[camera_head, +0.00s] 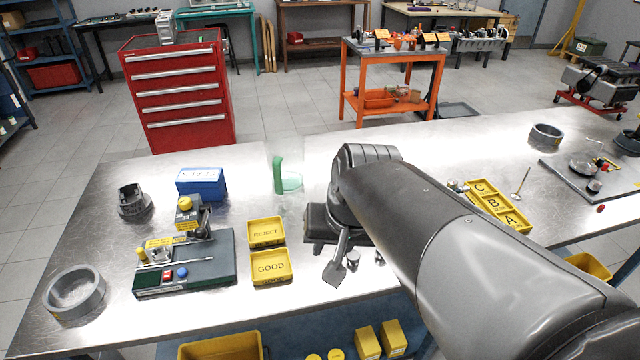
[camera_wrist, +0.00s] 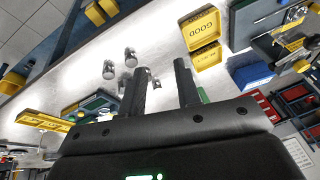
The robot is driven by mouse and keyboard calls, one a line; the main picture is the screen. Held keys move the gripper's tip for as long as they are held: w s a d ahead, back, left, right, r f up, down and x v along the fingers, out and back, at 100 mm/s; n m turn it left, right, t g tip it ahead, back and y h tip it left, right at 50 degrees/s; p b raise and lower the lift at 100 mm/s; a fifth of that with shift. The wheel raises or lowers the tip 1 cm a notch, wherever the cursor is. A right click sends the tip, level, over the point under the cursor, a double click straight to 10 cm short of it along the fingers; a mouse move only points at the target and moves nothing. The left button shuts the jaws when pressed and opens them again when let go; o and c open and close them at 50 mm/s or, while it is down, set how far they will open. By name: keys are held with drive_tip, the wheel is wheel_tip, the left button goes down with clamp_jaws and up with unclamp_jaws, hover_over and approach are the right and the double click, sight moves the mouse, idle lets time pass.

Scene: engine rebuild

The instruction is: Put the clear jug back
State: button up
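The clear jug (camera_head: 292,184) stands on the metal bench in the head view. Its body is nearly invisible, with a green handle (camera_head: 278,174) on its left side. In the wrist view only a sliver of green, likely the handle (camera_wrist: 203,95), shows behind one finger. My gripper (camera_head: 336,262) is low over the bench, to the right of and nearer than the jug, not touching it. In the wrist view its two dark fingers (camera_wrist: 160,74) stand apart with nothing held between them. My arm hides part of the bench behind it.
Yellow REJECT (camera_head: 266,232) and GOOD (camera_head: 271,267) trays lie left of my gripper. Small metal cylinders (camera_wrist: 108,70) stand close by the fingers. A gauge stand (camera_head: 190,262), blue box (camera_head: 202,184) and yellow A-B-C tray (camera_head: 497,206) are also on the bench. The bench behind the jug is clear.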

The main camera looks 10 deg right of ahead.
drive_tip(key=s+d+r+n+t+h, duration=0.1)
drive_tip(key=s+d+r+n+t, duration=0.1)
drive_tip(key=s, duration=0.3)
drive_tip(key=shift+d, duration=0.4)
